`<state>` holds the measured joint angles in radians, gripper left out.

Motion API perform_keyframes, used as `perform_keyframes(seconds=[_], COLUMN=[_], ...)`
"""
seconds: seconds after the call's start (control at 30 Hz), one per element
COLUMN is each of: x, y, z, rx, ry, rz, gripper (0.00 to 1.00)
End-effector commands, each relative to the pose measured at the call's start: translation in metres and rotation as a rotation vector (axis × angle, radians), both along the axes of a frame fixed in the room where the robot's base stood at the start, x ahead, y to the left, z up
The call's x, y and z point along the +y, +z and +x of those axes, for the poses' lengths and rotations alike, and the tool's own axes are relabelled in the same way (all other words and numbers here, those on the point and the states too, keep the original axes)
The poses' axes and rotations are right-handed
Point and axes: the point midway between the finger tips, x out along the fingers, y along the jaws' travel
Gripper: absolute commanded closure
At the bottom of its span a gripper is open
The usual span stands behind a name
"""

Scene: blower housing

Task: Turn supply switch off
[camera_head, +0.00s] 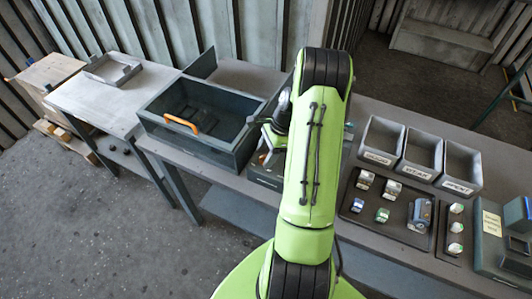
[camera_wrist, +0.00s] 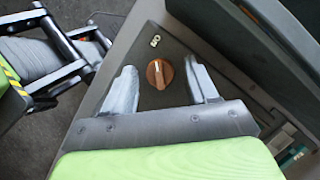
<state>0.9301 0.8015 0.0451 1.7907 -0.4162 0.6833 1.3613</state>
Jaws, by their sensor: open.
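The supply switch shows in the wrist view as a round brown-orange knob (camera_wrist: 160,74) with a pale pointer line, on a dark grey panel (camera_wrist: 172,42). My gripper (camera_wrist: 163,86) is open, with one grey finger to the left of the knob and one to the right. Gaps show between the knob and both fingers; I cannot tell the height of the fingertips above the panel. In the head view my green arm hides the switch and most of my gripper.
A dark grey box with an orange handle (camera_head: 181,125) stands left of my arm. Three grey bins (camera_head: 423,151) and a tray with small metal parts (camera_head: 376,217) lie to the right. A small light tag (camera_wrist: 155,41) sits above the knob on the panel.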

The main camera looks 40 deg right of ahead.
Motion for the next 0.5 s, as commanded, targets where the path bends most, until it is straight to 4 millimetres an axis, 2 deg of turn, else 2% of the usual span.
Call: perform_keyframes(seconds=[0.17, 0.5], x=[-0.0001, -0.0001], y=[0.0002, 0.0006], z=[-0.0002, -0.0001], rx=[0.000, 0.000], ry=[0.000, 0.000], rz=[0.000, 0.000], gripper=[0.42, 0.94])
